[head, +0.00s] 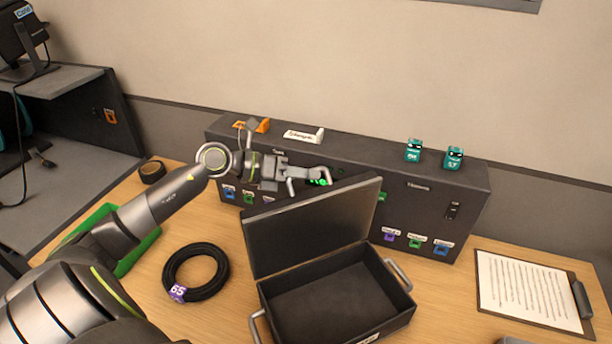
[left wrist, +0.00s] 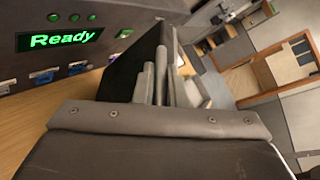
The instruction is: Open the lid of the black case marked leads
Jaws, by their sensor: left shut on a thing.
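The black case (head: 335,328) stands on the table with its lid (head: 310,222) raised, tilted up and back from the hinge side. The inside of the case shows and looks empty. A white label is partly cut off at the bottom edge, and I cannot read it. In the left wrist view the fingers (left wrist: 160,78) meet beside the dark lid (left wrist: 130,70); the exact contact is partly hidden. My right gripper is not in view.
A long dark console (head: 330,150) with a green "Ready" display (left wrist: 58,39) stands close behind the lid. A black cable coil (head: 196,272) lies left of the case, a clipboard (head: 530,290) right. Metal handles (head: 399,274) stick out from the case sides.

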